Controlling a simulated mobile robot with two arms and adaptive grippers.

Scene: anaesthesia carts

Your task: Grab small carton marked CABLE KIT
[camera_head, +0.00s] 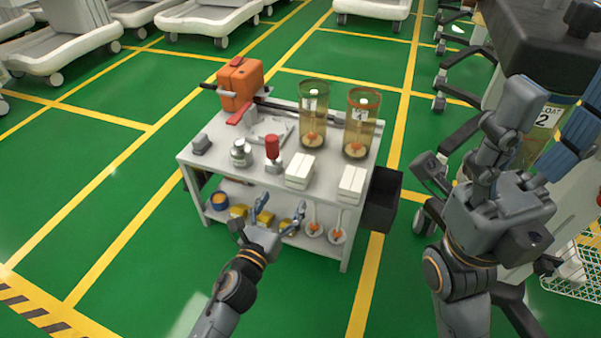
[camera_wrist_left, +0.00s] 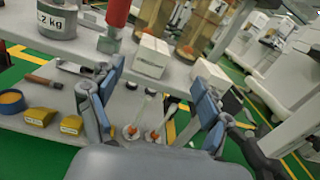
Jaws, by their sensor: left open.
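Two small white cartons stand at the front right of the cart top, a left one (camera_head: 300,171) and a right one (camera_head: 351,184). In the left wrist view, the left carton (camera_wrist_left: 151,57) and the right carton (camera_wrist_left: 212,74) appear beyond my fingers. I cannot read CABLE KIT on either. My left gripper (camera_head: 268,214) is open and empty, in front of the cart near its lower shelf and below the cartons; its spread fingers also show in the left wrist view (camera_wrist_left: 155,108). My right gripper (camera_head: 530,125) is at the right, its opening unclear.
The white cart (camera_head: 222,162) also carries an orange case (camera_head: 240,84), two clear canisters (camera_head: 313,128), a red-topped item (camera_head: 272,148) and a metal weight (camera_head: 240,153). Small yellow boxes (camera_head: 238,212) sit on the lower shelf. A black bin (camera_head: 381,205) hangs at the right side.

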